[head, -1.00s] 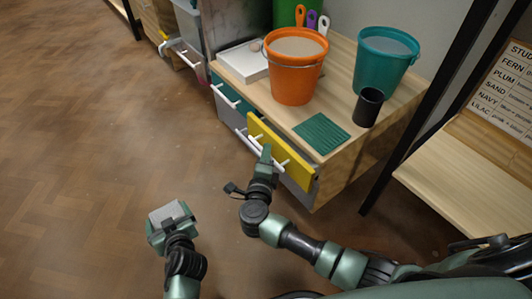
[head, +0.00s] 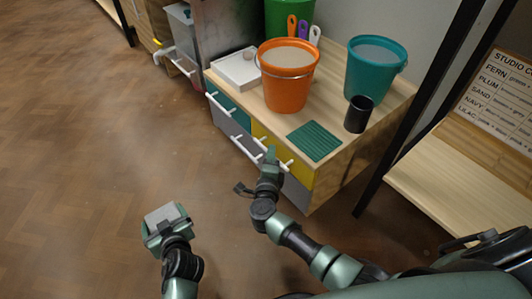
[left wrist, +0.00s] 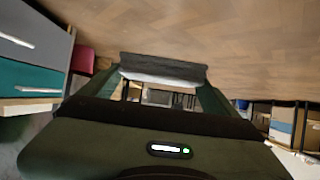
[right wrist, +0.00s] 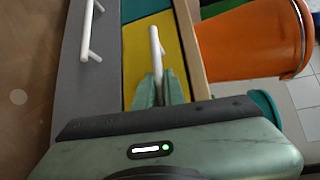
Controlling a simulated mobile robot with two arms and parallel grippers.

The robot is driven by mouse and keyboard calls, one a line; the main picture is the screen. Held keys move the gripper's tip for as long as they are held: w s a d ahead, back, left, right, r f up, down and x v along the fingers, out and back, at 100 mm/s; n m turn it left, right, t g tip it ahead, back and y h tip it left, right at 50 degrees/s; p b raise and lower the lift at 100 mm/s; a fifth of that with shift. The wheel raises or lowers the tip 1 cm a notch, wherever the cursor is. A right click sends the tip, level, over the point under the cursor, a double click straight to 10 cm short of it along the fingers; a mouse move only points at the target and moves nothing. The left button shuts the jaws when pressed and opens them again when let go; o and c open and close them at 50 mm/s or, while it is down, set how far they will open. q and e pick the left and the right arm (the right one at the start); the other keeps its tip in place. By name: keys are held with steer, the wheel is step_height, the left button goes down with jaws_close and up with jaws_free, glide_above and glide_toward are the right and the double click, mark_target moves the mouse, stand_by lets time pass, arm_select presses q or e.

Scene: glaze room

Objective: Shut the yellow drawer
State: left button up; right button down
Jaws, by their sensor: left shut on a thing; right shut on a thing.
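The yellow drawer (head: 300,172) is in the upper row of the wooden cabinet, beside a teal drawer (head: 236,112). Its front looks about flush with the cabinet's face. The drawer also shows in the right wrist view (right wrist: 137,45). My right gripper (head: 271,154) is shut on its white bar handle (right wrist: 155,45), and the fingers hide part of the front. My left gripper (head: 166,216) is away from the cabinet, low over the floor, shut on a pale grey, flat-topped thing (left wrist: 160,78).
On the cabinet top stand an orange bucket (head: 287,85), a teal bucket (head: 372,75), a black cup (head: 358,114), a green ribbed mat (head: 314,140) and a white tray (head: 232,72). Grey drawers with white handles lie below. A black post (head: 405,125) stands at right. Floor at left is clear.

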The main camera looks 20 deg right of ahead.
steer(key=shift+w+d+r, duration=0.1)
steer(key=shift+d, duration=0.15)
steer(key=c, duration=1.5)
jaws_free()
arm_select(q)
step_height(320, 180, up, 4)
steer(key=p, duration=0.4)
steer(key=shift+r, duration=0.2)
arm_select(e)
steer(key=v, duration=1.2)
steer(key=shift+a, duration=0.15)
